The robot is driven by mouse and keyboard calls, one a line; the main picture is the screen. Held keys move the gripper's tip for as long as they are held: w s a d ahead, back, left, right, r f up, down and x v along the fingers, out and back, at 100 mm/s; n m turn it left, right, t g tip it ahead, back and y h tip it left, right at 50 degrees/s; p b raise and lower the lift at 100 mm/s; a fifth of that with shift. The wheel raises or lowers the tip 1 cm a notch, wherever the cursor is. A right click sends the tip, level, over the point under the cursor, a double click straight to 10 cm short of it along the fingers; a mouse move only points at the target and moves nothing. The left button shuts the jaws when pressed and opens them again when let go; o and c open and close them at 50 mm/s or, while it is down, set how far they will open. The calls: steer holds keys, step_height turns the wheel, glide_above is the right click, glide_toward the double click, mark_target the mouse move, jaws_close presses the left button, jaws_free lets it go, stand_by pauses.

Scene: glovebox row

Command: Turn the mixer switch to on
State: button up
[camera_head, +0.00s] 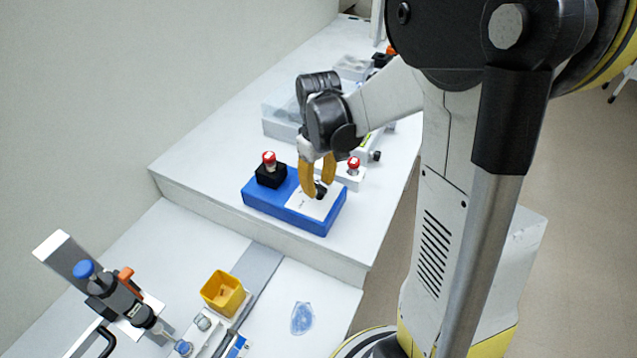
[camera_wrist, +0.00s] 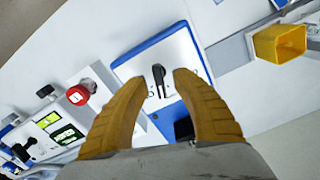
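The mixer is a blue box (camera_head: 285,213) with a white top panel, standing near the front edge of the raised bench. Its black switch knob (camera_wrist: 159,78) shows in the wrist view as an upright bar on the white panel, and in the head view (camera_head: 320,190) it is partly hidden by a finger. My gripper (camera_head: 318,187) has yellow fingers pointing down over the panel. In the wrist view my gripper (camera_wrist: 153,82) is open, its fingers apart on either side of the knob. I cannot tell whether either finger touches it.
A black block with a red button (camera_head: 269,158) sits at the mixer's back left corner. Another red button (camera_head: 353,164) is just behind my gripper. A clear container (camera_head: 280,118) stands farther back. A yellow cup (camera_head: 222,293) and a blue-capped device (camera_head: 85,269) are on the lower bench.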

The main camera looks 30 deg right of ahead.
mark_target(318, 184)
step_height(318, 184, up, 12)
stand_by(0.5)
stand_by(0.3)
steer(key=s+a+m+t+b, duration=0.1)
steer(key=s+a+m+t, duration=0.2)
steer(key=s+a+t, duration=0.4)
steer(key=s+a+f, duration=0.1)
steer(key=s+a, duration=0.1)
steer(key=s, duration=0.2)
steer(key=shift+s+a, duration=0.2)
steer(key=shift+a, duration=0.2)
steer(key=shift+r, duration=0.1)
